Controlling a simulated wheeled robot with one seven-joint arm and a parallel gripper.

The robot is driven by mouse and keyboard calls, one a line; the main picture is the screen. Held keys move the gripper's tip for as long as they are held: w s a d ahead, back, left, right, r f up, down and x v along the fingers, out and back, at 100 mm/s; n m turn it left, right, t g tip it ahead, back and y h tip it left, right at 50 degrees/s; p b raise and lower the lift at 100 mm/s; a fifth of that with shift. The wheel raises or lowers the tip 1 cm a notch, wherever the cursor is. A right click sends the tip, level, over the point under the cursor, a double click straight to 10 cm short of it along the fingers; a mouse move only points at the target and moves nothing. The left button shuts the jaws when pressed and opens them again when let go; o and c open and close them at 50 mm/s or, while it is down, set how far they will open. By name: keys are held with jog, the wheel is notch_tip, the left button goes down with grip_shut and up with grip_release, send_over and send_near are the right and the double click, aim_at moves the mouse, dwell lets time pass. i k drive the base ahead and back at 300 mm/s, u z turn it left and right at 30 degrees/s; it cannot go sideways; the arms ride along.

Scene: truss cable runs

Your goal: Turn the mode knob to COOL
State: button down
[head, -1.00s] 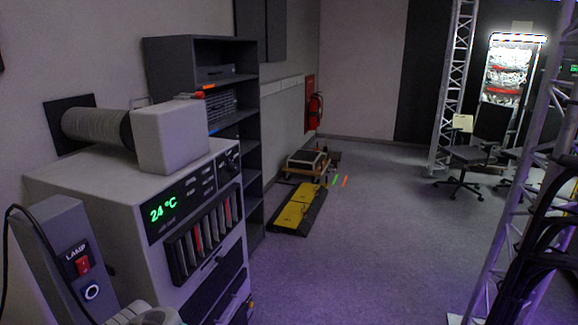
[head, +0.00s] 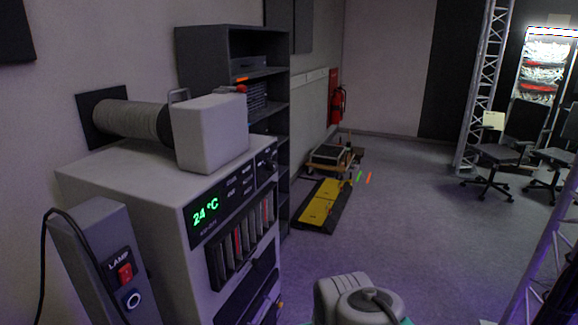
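The grey-white air-conditioning unit (head: 130,190) stands at the left in the head view, with its front turned partly to the right. Its dark control panel (head: 205,232) shows a green "24 °C" readout (head: 206,211) and small labelled buttons (head: 239,187). A dark round knob (head: 269,164) sits at the panel's far right end. It is seen at a steep angle, and its pointer setting and mode labels are too small to read. A pale link of my arm shows at the bottom centre; my gripper's fingers are not in view.
A grey post with a LAMP switch (head: 125,272) and a black cable stands in front of the unit. A dark shelf (head: 222,45) is behind it. A yellow-black cable ramp (head: 322,204) and loaded dolly (head: 332,157) lie beyond. Open floor (head: 410,210) lies right; truss (head: 547,262) stands far right.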

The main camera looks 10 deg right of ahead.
aim_at(271, 166)
jog(key=z, duration=1.35)
jog(key=i, duration=2.15)
jog(key=u, duration=3.75)
